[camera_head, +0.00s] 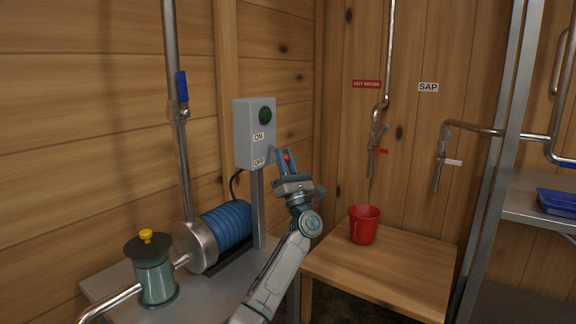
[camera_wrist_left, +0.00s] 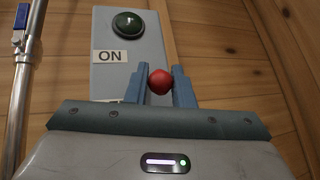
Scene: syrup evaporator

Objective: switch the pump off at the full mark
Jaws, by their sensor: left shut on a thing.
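The grey switch box (camera_head: 254,133) stands on a post beside the pump, with an ON label (camera_head: 258,138), an OFF label (camera_head: 259,161) below it and a dark green round lamp (camera_head: 265,115) on top. The lamp also shows in the left wrist view (camera_wrist_left: 127,24). The blue pump (camera_head: 226,227) sits on the metal bench. My left gripper (camera_head: 286,155) is at the front of the box, near the height of OFF, shut on the red ball knob (camera_wrist_left: 160,82) of the switch. The lever behind the knob is hidden. My right gripper is out of view.
A lidded canister (camera_head: 154,272) with a yellow knob stands left of the pump. Pipes with HOT WATER and SAP signs hang on the back wall. A blue tray (camera_head: 556,202) lies on the right shelf.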

